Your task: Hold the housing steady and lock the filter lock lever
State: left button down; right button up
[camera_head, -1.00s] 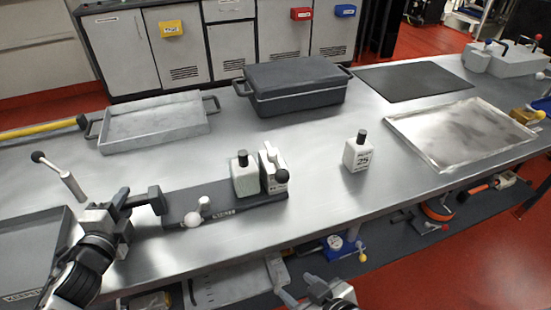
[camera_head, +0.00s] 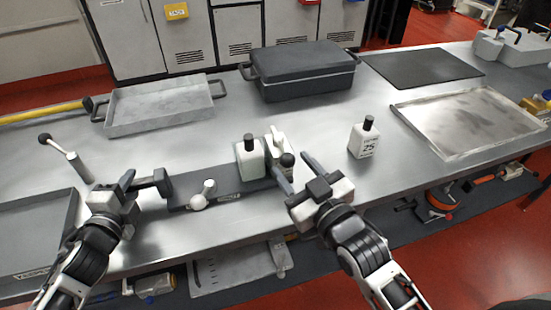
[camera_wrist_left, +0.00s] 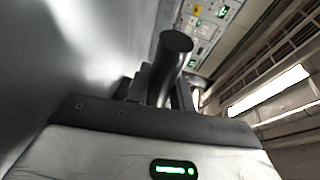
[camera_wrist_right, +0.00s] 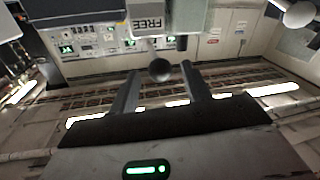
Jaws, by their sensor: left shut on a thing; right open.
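The housing is a long dark base (camera_head: 232,191) on the steel table, with a white block-shaped part (camera_head: 249,158) with a black cap on it. Beside that, a white lever mount (camera_head: 276,147) carries a lever ending in a black ball knob (camera_head: 287,160). My left gripper (camera_head: 146,183) is shut on the dark upright grip (camera_head: 162,182) at the housing's left end; a dark cylinder (camera_wrist_left: 170,55) shows between its fingers. My right gripper (camera_head: 297,172) is open at the lever. In the right wrist view, the ball knob (camera_wrist_right: 160,70) appears between the fingertips, below a "FREE" label (camera_wrist_right: 148,22).
A white bottle (camera_head: 363,139) with a black cap stands right of the housing. Behind are a grey tray (camera_head: 160,127) and a lidded dark case (camera_head: 303,75). A shallow metal tray (camera_head: 470,150) and black mat (camera_head: 422,67) lie at right. A lever with a black knob (camera_head: 45,139) stands at left.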

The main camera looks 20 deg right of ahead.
jog(key=shift+w+a, duration=0.15)
jog(key=shift+w, duration=0.6)
jog(key=shift+w+a, duration=0.1)
jog(key=shift+w, duration=0.65)
grip_shut()
jog(key=shift+d+y, duration=0.15)
jog(key=shift+y, duration=0.15)
jog(key=w+d+n+g+y, duration=0.4)
jog(key=d+n+g+y, duration=0.4)
jog(key=n+g+y, duration=0.5)
jog(key=shift+w+g+y, duration=0.15)
jog(key=shift+g+y, duration=0.15)
jog(key=shift+n, duration=0.3)
